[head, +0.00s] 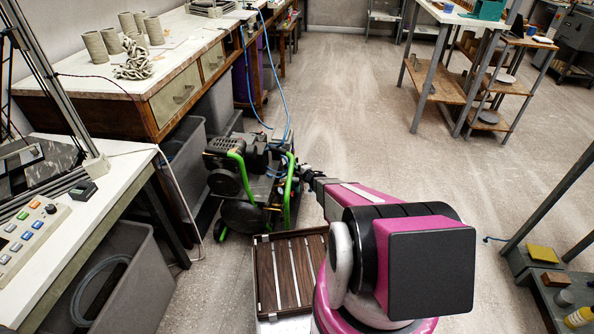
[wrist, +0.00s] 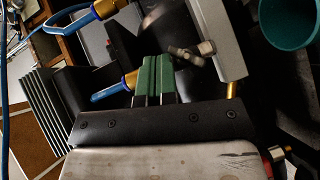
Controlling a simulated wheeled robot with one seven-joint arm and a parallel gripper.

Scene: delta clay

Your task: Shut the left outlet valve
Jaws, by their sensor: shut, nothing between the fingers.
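The compressor (head: 238,215) with green handles and blue hoses stands on the floor in the head view. My gripper (head: 306,172) is at its right side, small and partly lost among the dark parts. In the wrist view my gripper (wrist: 156,60) has its two green fingers together, with nothing between them. A small grey metal lever (wrist: 188,54) by a grey bar is just right of the fingertips; I cannot tell whether they touch. Brass fittings with blue hoses, one above (wrist: 108,8) and one at the left (wrist: 128,80), are close by. Which is the left outlet valve is unclear.
A teal tube (wrist: 290,22) and black cooling fins (wrist: 55,105) are close around my gripper. A workbench (head: 130,85) and grey bins (head: 120,285) line the left.

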